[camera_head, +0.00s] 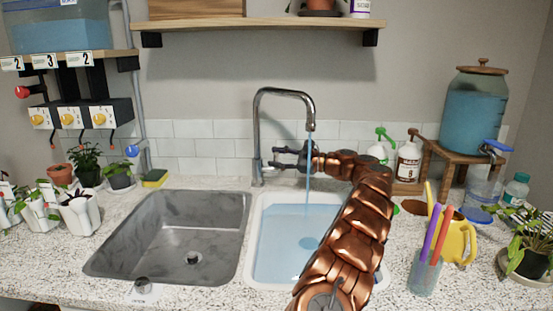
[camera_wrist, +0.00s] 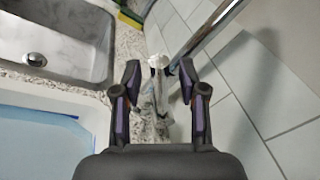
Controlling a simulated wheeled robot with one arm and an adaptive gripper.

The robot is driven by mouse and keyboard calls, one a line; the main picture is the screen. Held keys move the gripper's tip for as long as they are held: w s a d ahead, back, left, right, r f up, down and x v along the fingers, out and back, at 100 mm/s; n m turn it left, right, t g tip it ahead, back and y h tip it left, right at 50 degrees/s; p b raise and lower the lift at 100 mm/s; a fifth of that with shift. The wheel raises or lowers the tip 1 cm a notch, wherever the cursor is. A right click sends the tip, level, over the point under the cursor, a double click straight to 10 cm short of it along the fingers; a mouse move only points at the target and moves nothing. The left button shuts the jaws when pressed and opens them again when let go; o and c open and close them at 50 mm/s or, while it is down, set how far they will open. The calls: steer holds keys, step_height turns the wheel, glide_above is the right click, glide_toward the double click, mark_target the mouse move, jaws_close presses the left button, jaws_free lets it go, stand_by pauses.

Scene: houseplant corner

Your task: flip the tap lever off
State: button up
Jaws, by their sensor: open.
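The chrome tap (camera_head: 257,135) stands behind the sinks, and its spout arches right. Water (camera_head: 309,180) runs from the spout into the right-hand white basin (camera_head: 253,235). My gripper (camera_head: 274,158) reaches in from the right behind the stream, its fingers beside the lower tap post. In the wrist view my gripper (camera_wrist: 160,69) is open, with a finger on each side of a pale, shiny piece at the tap's base, likely the lever (camera_wrist: 157,62). I cannot tell whether it touches a finger. The tap post (camera_wrist: 208,32) slants up to the right there. The lever is not distinct in the head view.
The empty grey sink (camera_head: 165,240) lies left of the basin. A sponge (camera_head: 155,178) and potted plants stand further left. Bottles (camera_head: 408,160), a yellow watering can (camera_head: 455,240) and a pen cup (camera_head: 425,272) crowd the right. The tiled wall (camera_wrist: 240,125) is close beside my gripper.

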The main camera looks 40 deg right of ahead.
steer(key=shift+w+a, duration=0.15)
steer(key=shift+w, duration=0.05)
jaws_close()
stand_by(0.3)
stand_by(0.3)
